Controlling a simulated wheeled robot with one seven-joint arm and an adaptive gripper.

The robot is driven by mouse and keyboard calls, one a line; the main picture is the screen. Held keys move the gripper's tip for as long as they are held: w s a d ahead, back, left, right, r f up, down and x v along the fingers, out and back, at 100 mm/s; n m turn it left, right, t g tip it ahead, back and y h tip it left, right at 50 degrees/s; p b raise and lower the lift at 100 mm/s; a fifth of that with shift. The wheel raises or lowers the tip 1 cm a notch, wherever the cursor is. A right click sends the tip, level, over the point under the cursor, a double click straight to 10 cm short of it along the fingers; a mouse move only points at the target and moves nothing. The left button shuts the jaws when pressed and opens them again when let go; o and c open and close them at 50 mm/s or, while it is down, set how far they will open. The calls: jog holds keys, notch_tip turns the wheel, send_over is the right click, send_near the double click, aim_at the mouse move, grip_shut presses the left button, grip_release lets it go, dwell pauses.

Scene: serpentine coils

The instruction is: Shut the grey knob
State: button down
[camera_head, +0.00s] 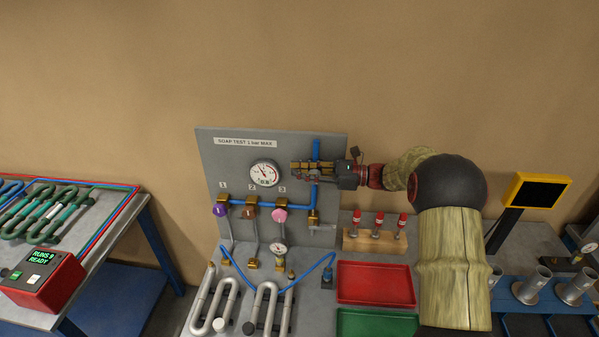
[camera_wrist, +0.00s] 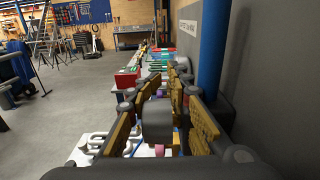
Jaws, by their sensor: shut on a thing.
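The grey knob (camera_wrist: 157,120) shows in the wrist view as a rounded grey piece between my finger pads. My gripper (camera_head: 297,168) is at the upper right of the grey panel (camera_head: 222,163), in front of the vertical blue pipe, and is shut on the grey knob. It also shows in the wrist view (camera_wrist: 160,112), with yellow pads on both sides of the knob. In the head view my fingers hide the knob, so its turn angle cannot be told.
A round gauge (camera_head: 263,172) sits just left of my fingertips. Purple (camera_head: 220,210), brown (camera_head: 249,213) and pink (camera_head: 280,215) knobs line the blue pipe below. A wooden block (camera_head: 376,242) with red-topped tools, a red tray (camera_head: 375,283) and a green tray (camera_head: 376,322) lie below my arm.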

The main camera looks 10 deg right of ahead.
jog(key=shift+p, duration=0.45)
jog(key=s+d+f+g+h+p, duration=0.1)
jog(key=d+f+g+h+p, duration=0.2)
jog(key=h, duration=1)
jog(key=s+d+f+g+h+p, duration=0.1)
jog(key=d+f+g+h+p, duration=0.2)
jog(key=h, duration=1.1)
jog(key=shift+s+d+g+p, duration=0.15)
jog(key=shift+d+g+p, duration=0.1)
jog(key=shift+g+p, duration=1.2)
jog(key=shift+d+r+h, duration=0.1)
jog(key=shift+r+h, duration=0.05)
jog(key=shift+h, duration=0.15)
